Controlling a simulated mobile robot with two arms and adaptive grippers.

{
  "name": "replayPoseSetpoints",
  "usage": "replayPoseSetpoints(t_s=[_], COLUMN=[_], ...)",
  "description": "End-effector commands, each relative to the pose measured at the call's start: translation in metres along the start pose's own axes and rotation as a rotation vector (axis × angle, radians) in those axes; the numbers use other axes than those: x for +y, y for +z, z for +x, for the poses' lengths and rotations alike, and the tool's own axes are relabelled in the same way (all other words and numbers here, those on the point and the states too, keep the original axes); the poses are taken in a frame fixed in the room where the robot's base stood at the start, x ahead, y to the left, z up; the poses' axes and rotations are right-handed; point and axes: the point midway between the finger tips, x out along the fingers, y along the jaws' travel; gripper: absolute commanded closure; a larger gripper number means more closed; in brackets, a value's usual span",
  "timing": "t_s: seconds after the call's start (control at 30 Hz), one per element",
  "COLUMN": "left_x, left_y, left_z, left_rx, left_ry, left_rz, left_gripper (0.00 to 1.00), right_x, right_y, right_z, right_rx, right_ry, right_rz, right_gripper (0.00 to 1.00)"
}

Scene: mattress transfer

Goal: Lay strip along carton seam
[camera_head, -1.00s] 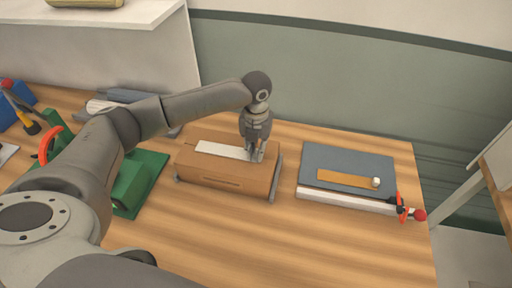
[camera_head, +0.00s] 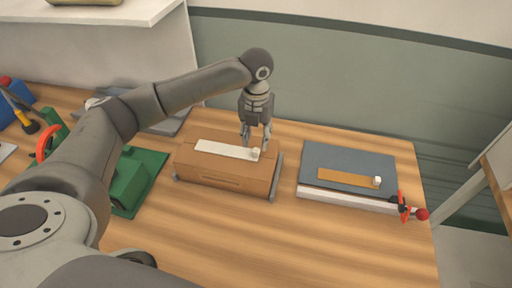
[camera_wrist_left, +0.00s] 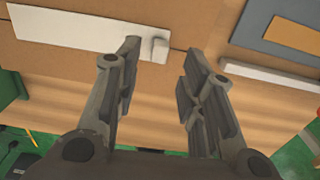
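A brown carton (camera_head: 222,178) lies on the wooden table, and a white strip (camera_head: 222,150) lies flat along its top. The strip has a small white knob (camera_head: 255,154) at its right end. In the left wrist view the strip (camera_wrist_left: 68,25) and its knob (camera_wrist_left: 160,48) lie just beyond my fingers. My left gripper (camera_head: 257,140) is open and empty, just above the carton by the knob; it also shows in the left wrist view (camera_wrist_left: 160,68) with its fingers apart. My right gripper is not in view.
A grey-blue board (camera_head: 347,162) with an orange strip (camera_head: 345,177) and white knob is to the right, beside a red-tipped clamp (camera_head: 404,208). A green fixture (camera_head: 128,185) stands left of the carton. The table front is clear.

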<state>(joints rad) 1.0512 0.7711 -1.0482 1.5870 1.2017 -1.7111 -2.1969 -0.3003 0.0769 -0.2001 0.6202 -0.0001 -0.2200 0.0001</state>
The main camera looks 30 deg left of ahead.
Motion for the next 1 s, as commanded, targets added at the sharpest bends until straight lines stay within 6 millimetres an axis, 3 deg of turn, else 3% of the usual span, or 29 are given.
replayPoseSetpoints(t_s=[0.2, 0.4, 0.97, 1.0], left_x=[0.0, 0.0, 0.0, 0.0], left_y=[0.001, 0.001, 0.0, 0.0], left_z=[-0.044, -0.068, -0.072, -0.072], left_rx=[-0.003, -0.001, 0.001, 0.001], left_ry=[-0.002, -0.001, -0.001, -0.001], left_rz=[0.0, -0.001, -0.001, -0.001], left_gripper=[0.63, 0.63, 0.63, 0.68], right_x=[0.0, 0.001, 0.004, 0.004], right_y=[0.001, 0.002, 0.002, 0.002], right_z=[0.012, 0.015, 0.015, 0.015], right_rx=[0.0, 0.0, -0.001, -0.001], right_ry=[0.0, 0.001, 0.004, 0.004], right_rz=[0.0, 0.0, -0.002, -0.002], right_gripper=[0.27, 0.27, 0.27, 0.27])
